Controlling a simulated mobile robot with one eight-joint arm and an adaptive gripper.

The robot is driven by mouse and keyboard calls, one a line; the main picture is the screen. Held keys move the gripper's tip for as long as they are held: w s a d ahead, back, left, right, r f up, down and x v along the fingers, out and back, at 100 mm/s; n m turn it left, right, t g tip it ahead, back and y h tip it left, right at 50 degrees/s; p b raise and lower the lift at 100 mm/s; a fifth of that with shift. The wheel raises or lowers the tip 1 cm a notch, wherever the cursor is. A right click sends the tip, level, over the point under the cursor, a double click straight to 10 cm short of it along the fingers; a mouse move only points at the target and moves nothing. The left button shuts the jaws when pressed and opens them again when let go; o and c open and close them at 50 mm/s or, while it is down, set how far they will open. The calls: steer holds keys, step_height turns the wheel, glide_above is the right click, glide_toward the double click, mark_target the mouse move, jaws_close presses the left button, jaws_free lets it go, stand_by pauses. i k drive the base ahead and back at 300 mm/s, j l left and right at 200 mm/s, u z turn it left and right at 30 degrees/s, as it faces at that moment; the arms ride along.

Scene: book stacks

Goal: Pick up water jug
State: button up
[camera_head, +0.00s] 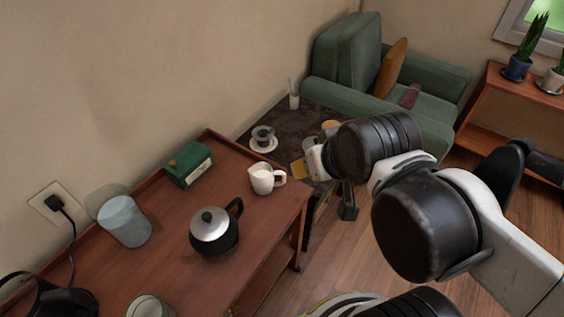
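A small white jug (263,179) with a handle on its right stands upright near the right end of the wooden table; it is the thing most like a water jug. A black kettle (213,234) with a silver lid stands in front of it to the left. My arm reaches in from the right. What looks like my gripper (347,211) hangs dark below the wrist, beyond the table's right edge and apart from the jug. Its fingers are too small and dark to show whether they are open.
The wooden table (160,267) also holds a green box (188,164), a grey canister (124,221) and another canister (149,308). A dark side table (291,127) behind bears a cup on a saucer (263,143). A green armchair (441,86) stands at the back.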

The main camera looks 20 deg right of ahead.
mark_target(111, 207)
steer(key=u, duration=1.45)
